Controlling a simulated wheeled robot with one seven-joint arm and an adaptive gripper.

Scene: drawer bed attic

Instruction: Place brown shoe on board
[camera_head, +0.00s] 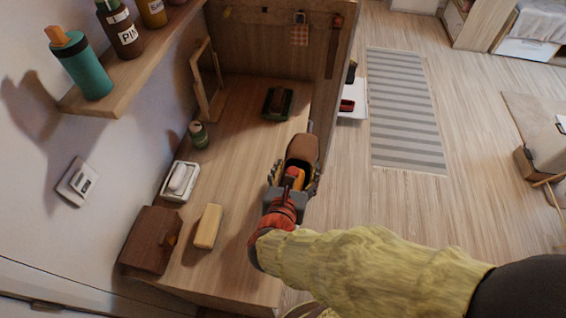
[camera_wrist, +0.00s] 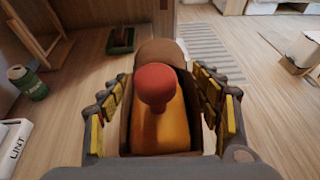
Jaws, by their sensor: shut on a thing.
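The brown shoe (camera_head: 303,147) is held above the right edge of the wooden worktop (camera_head: 245,120), with its rounded toe pointing away from me. An orange insert with a red knob sits in its opening. The shoe's brown toe (camera_wrist: 160,50) also shows in the wrist view. My gripper (camera_head: 292,180) is shut on the shoe, with one yellow-padded finger on each side in the wrist view (camera_wrist: 160,115). The shoe's underside is hidden. I cannot tell which surface is the board; the flat wooden worktop is the plainest candidate.
A dark green tray (camera_head: 266,104) with a brown thing stands at the worktop's back. A wooden frame (camera_head: 207,85) leans there. The worktop's middle is clear.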

